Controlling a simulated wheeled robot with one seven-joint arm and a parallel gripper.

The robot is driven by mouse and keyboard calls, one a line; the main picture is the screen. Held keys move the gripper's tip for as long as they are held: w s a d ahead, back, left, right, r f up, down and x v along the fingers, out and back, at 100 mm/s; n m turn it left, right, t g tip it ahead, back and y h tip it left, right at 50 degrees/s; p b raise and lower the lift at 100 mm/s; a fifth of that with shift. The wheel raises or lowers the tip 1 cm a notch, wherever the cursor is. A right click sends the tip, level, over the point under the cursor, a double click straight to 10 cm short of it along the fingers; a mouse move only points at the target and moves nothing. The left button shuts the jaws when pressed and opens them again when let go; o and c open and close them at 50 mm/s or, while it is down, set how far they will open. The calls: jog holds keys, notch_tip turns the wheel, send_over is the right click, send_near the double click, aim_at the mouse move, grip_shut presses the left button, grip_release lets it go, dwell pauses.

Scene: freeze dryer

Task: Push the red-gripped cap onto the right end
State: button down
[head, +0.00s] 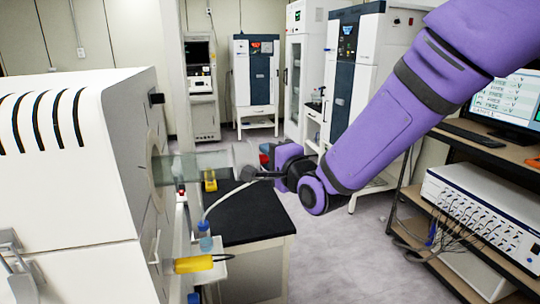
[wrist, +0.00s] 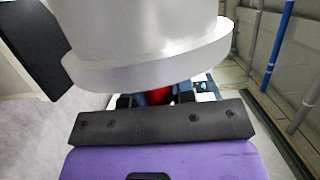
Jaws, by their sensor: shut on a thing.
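The clear tube (head: 200,163) sticks out to the right from the white machine on the left. The pale cap (head: 244,154) is at the tube's right end in the head view; I cannot tell how far it is seated. In the wrist view the cap (wrist: 145,55) fills the top as a white body with a wide rim. Its red grip (wrist: 157,95) shows just below the rim, between the dark fingers. My gripper (head: 262,175) is shut on that grip, on the right side of the cap; it also shows in the wrist view (wrist: 157,100). The cap hides part of the fingers.
The white machine (head: 60,190) fills the left side. A yellow-handled part (head: 195,264) juts from its front. A black-topped bench (head: 250,215) stands below the tube, with a yellow object (head: 210,181) nearby. A rack with a white instrument (head: 485,215) is at right; open floor lies between.

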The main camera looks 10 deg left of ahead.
jog(key=shift+s+a, duration=0.1)
jog(key=shift+a, duration=0.1)
dwell(0.5)
jog(key=shift+s+a, duration=0.25)
jog(key=shift+a, duration=0.2)
jog(key=shift+s+a, duration=0.2)
jog(key=shift+a, duration=0.25)
jog(key=shift+a, duration=0.1)
dwell(0.3)
jog(key=shift+s+a, duration=0.35)
jog(key=shift+a, duration=0.25)
jog(key=shift+s+a, duration=0.3)
jog(key=shift+a, duration=0.3)
jog(key=c, duration=0.9)
grip_release()
